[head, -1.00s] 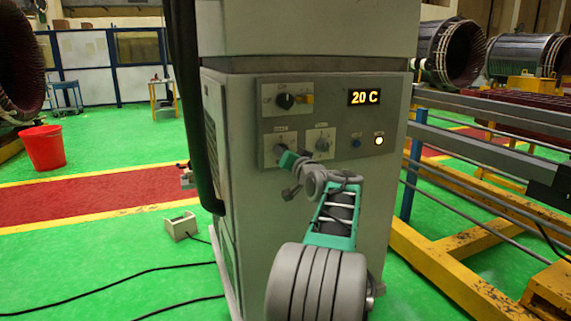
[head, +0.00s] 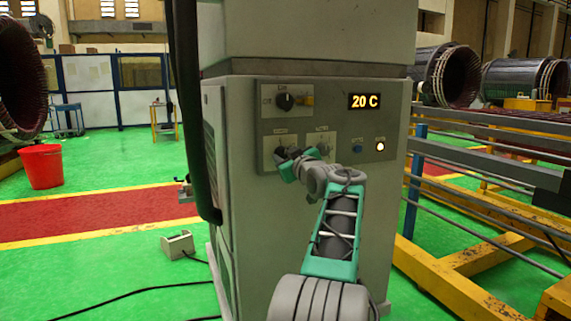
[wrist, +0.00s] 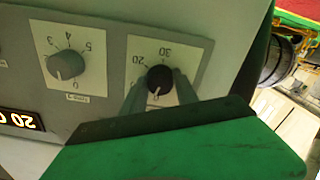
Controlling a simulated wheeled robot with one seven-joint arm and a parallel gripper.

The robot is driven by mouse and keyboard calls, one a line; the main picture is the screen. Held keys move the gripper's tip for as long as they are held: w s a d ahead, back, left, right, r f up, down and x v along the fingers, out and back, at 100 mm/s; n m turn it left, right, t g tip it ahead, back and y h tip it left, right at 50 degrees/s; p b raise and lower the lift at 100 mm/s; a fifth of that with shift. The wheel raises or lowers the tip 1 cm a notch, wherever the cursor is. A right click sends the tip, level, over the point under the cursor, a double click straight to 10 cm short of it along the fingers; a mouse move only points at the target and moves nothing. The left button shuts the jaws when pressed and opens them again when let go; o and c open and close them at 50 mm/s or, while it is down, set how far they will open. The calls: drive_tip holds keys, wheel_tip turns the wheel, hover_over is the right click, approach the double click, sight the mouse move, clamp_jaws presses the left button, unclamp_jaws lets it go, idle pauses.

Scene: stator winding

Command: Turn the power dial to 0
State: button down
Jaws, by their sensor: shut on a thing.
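The dial (wrist: 160,79) is a dark round knob on a white plate marked 0, 20 and 30 in the wrist view. My gripper (wrist: 159,84) has one finger on each side of it and is shut on it. The knob's pointer mark is too small to read surely; the 0 lies on the side nearest my gripper's body. In the head view my gripper (head: 286,160) reaches the lower left dial of the grey cabinet (head: 310,220) and partly covers it. The power label is not readable.
A second grey dial (wrist: 66,65) with a scale up to 5 sits beside the held one. Above is a black selector knob (head: 285,101), and a display (head: 364,101) reads 20 C. A lit white button (head: 380,146) is at right. Yellow framework (head: 440,280) stands right of the cabinet.

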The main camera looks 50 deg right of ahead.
drive_tip(key=shift+d+f+n+b, duration=0.1)
drive_tip(key=shift+f+n+b, duration=0.2)
drive_tip(key=shift+n+b, duration=0.7)
drive_tip(key=shift+n, duration=0.5)
drive_tip(key=c, duration=1.2)
unclamp_jaws()
drive_tip(key=shift+s+r, duration=0.1)
drive_tip(key=shift+o, duration=1.3)
drive_tip(key=shift+r, duration=0.1)
drive_tip(key=p+v, duration=0.1)
drive_tip(key=v, duration=0.6)
drive_tip(key=shift+s+a, duration=0.25)
drive_tip(key=shift+s, duration=0.05)
